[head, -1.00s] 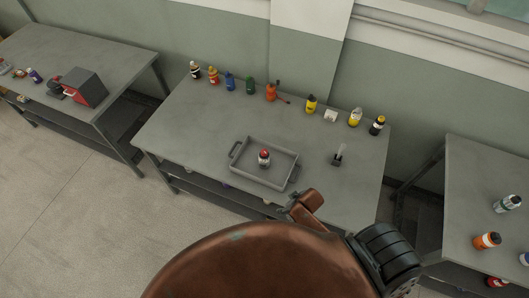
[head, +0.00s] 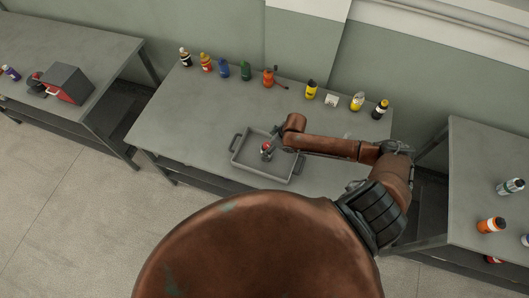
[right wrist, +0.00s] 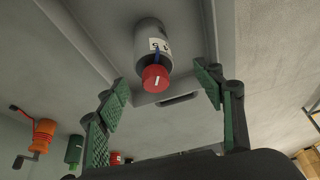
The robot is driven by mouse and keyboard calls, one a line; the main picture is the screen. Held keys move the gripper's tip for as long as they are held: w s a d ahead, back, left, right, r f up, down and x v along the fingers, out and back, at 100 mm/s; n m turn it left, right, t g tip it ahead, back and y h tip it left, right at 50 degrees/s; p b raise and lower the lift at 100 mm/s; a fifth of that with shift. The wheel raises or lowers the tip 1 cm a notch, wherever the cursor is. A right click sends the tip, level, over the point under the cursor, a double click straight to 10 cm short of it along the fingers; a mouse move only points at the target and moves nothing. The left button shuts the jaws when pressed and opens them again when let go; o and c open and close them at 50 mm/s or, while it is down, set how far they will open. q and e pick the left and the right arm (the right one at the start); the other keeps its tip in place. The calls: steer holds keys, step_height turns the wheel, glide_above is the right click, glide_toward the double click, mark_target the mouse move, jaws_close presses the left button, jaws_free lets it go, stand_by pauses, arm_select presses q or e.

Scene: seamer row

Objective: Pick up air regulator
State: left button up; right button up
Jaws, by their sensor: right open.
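The air regulator, a grey cylinder with a white label and a red knob (head: 265,146), stands in a shallow grey tray (head: 246,168) on the middle table. In the right wrist view the regulator (right wrist: 154,48) shows at the top centre, its red knob towards me. My right gripper (head: 274,149) is at the regulator in the head view and partly covers it. In the right wrist view its green-padded fingers (right wrist: 162,94) are spread wide, with the red knob between them in the picture. I see no contact. My left gripper is not in view.
Several bottles, among them a blue one (head: 224,69) and a yellow one (head: 311,90), line the table's back edge, with an orange hand-cranked item (head: 268,78). The left part of the middle table (head: 180,115) is clear. Side tables stand left and right.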

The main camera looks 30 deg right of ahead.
mark_target(266, 159)
steer(key=shift+s+d+f+b, duration=0.1)
steer(key=shift+s+f+b, duration=0.05)
steer(key=shift+f+b, duration=0.4)
steer(key=shift+s+d+f+b, duration=0.15)
steer(key=shift+f+b, duration=0.15)
steer(key=shift+f, duration=0.35)
steer(key=shift+w+a+f+b, duration=0.1)
steer(key=shift+f+b, duration=0.25)
steer(key=shift+f, duration=0.05)
steer(key=shift+w+f, duration=0.15)
steer(key=shift+f, duration=0.1)
steer(key=shift+x, duration=1.05)
steer(key=x, duration=0.2)
steer(key=p+x, duration=0.1)
steer(key=x, duration=0.1)
steer(key=shift+d+f, duration=0.15)
steer(key=shift+d, duration=0.15)
steer(key=shift+w+a+f, duration=0.1)
steer(key=shift+w+f, duration=0.1)
steer(key=shift+f, duration=0.3)
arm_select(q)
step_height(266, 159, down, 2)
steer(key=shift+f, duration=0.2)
arm_select(e)
steer(key=shift+c, duration=0.6)
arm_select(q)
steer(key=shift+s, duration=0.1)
arm_select(e)
steer(key=c, duration=1.2)
